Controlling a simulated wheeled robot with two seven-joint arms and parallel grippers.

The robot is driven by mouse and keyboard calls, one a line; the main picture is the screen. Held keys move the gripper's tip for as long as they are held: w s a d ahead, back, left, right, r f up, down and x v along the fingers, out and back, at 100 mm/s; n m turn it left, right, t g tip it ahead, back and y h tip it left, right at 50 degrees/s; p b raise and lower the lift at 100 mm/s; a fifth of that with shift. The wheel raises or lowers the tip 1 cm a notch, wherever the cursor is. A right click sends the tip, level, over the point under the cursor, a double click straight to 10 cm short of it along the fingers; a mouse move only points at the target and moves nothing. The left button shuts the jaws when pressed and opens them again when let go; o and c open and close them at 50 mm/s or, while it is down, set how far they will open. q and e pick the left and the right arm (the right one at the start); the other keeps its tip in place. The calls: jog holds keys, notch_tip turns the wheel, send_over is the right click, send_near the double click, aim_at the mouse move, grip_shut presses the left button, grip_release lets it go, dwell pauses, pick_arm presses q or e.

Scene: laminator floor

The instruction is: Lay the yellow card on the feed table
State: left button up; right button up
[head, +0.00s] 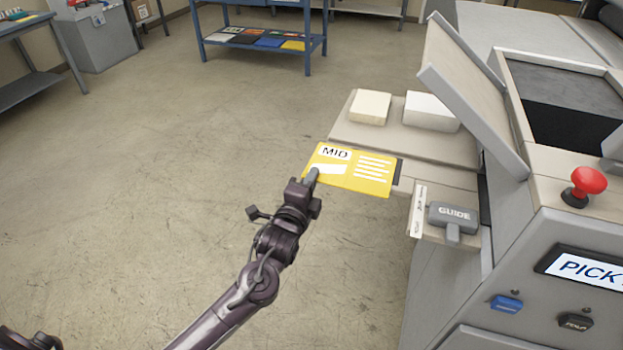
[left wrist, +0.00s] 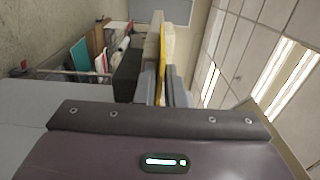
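The yellow card (head: 362,174), marked "MID" with white lines, is in my left gripper (head: 313,176), which is shut on its left edge. The card is roughly level and overlaps the near left part of the beige feed table (head: 390,141) in the head view. I cannot tell whether it touches the table. In the left wrist view the card (left wrist: 163,62) shows edge-on as a thin yellow strip between the fingers (left wrist: 162,88). My right gripper is not in view.
A cream block (head: 370,107) and a white block (head: 431,111) sit on the feed table behind the card. A grey guide handle (head: 453,216) is at the near right. A raised grey cover (head: 465,90) and red button (head: 588,181) are on the machine.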

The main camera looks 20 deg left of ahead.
pick_arm(q)
jog(key=shift+o, duration=1.3)
jog(key=shift+r, duration=0.2)
jog(key=s+b, duration=0.2)
jog(key=s, duration=0.9)
jog(key=s+a+f+n+g, duration=0.2)
jog(key=s+f+n+g, duration=0.1)
jog(key=f, duration=1)
jog(key=s+a+f+n+g+y, duration=0.1)
jog(key=s+a+f+n+g, duration=0.2)
jog(key=f, duration=1.1)
jog(key=s+a+f+n+g, duration=0.2)
jog(key=s+f+g, duration=0.15)
jog(key=f, duration=0.95)
jog(key=s+f+n+g, duration=0.2)
jog(key=s+f, duration=0.4)
jog(key=s, duration=0.3)
jog(key=s+d+f+n+g, duration=0.1)
jog(key=s+f+n+g, duration=0.2)
jog(key=s+f, duration=0.3)
jog(key=s+f+n+g, duration=0.2)
jog(key=s+f, duration=0.4)
jog(key=s, duration=0.8)
jog(key=shift+s+d+f+n, duration=0.15)
jog(key=shift+s+d+n, duration=0.05)
jog(key=shift+n, duration=0.3)
